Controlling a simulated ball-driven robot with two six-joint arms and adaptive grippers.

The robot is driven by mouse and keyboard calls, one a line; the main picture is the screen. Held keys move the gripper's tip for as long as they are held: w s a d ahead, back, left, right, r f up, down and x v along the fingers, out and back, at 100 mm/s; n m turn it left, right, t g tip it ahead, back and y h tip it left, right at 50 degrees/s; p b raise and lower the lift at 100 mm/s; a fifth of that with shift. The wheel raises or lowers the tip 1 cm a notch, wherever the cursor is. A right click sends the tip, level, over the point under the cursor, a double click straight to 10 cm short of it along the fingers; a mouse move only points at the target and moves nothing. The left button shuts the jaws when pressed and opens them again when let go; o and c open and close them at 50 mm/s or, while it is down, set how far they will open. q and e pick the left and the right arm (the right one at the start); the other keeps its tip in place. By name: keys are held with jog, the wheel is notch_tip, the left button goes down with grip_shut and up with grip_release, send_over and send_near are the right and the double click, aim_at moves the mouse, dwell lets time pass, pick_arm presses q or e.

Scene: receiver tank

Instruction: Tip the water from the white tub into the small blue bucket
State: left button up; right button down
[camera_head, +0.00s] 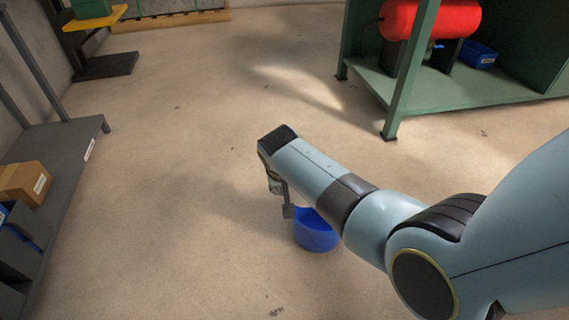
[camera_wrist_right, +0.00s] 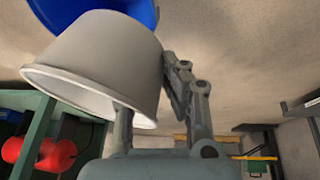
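The white tub (camera_wrist_right: 105,55) is in the right wrist view, between the fingers of my right gripper (camera_wrist_right: 148,90). One finger lies along its outer wall and the other reaches in at its rim, so the gripper is shut on the tub wall. The right wrist view looks upside down, and the tub's rim is toward the lower left. No water can be made out. The small blue bucket (camera_head: 315,234) stands on the floor below my right forearm in the head view. It also shows behind the tub's base in the wrist view (camera_wrist_right: 145,12). My arm hides the tub in the head view. My left gripper is not in view.
A green bench (camera_head: 440,92) with a red tank (camera_head: 430,20) stands at the upper right. A grey shelf (camera_head: 60,150) with a cardboard box (camera_head: 26,183) is at the left. The floor around the bucket is clear.

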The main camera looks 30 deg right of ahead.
jog(key=shift+w+d, duration=0.15)
jog(key=shift+w, duration=0.1)
jog(key=shift+w+r, duration=0.1)
jog(key=shift+r, duration=0.05)
jog(key=shift+d+r+y+p, duration=0.15)
jog(key=shift+r+y+p, duration=0.4)
jog(key=shift+r+y, duration=0.1)
jog(key=shift+d+r+m+t+y, duration=0.15)
jog(key=shift+r+m+t+y, duration=0.2)
jog(key=shift+r+y, duration=0.6)
jog(key=shift+r, duration=0.1)
jog(key=shift+r+t+y, duration=0.25)
jog(key=shift+r+y, duration=0.05)
jog(key=shift+y, duration=0.1)
jog(key=shift+p, duration=0.45)
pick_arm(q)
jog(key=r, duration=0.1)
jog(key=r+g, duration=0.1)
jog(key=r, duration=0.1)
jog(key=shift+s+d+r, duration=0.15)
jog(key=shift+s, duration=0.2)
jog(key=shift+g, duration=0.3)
